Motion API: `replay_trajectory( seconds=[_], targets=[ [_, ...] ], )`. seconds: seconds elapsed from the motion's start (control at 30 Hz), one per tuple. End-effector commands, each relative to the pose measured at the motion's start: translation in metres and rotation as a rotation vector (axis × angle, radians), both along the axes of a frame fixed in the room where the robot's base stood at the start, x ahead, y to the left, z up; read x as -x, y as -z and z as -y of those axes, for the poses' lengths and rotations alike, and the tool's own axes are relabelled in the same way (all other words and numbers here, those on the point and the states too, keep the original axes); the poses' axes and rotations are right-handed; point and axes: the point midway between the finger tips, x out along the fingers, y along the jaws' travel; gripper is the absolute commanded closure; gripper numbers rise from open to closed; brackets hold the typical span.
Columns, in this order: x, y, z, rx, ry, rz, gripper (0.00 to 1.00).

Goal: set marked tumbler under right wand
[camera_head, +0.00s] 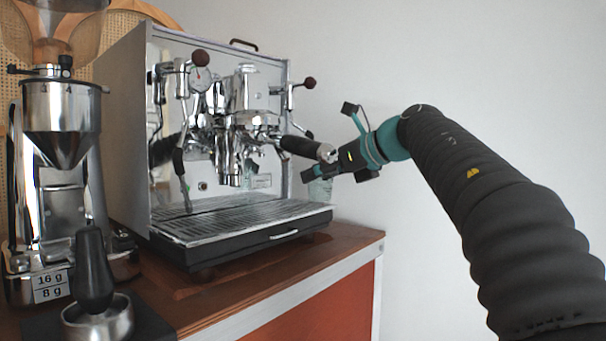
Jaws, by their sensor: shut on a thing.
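My gripper (316,178) is at the right side of the espresso machine, beyond the drip tray's right end in the picture. It is shut on a clear, faintly green tumbler (320,191), which shows only in part below the fingers. The tumbler looks upright and in the air; its mark cannot be made out. The right wand (297,126) hangs from the valve with the dark red knob (309,83). Its lower end is hidden behind the portafilter handle and my gripper, so I cannot tell how it stands to the tumbler.
The espresso machine's portafilter handle (299,147) juts out close to my gripper. The slatted drip tray (235,218) is bare. A left wand (183,180) hangs over its left part. A grinder (62,130) and a tamper (92,270) stand at left. The wooden counter (285,271) ends at right.

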Motion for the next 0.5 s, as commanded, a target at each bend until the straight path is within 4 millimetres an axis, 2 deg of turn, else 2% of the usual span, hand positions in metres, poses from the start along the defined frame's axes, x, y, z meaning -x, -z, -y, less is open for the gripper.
replay_trajectory(
  seconds=[0.17,0.47,0.5],
  targets=[
    [-0.006,0.0,-0.007,0.001,-0.001,0.0,0.87],
    [-0.03,0.0,-0.041,0.001,-0.003,0.0,0.87],
    [-0.03,0.006,-0.04,0.001,0.0,0.001,0.87]
  ],
)
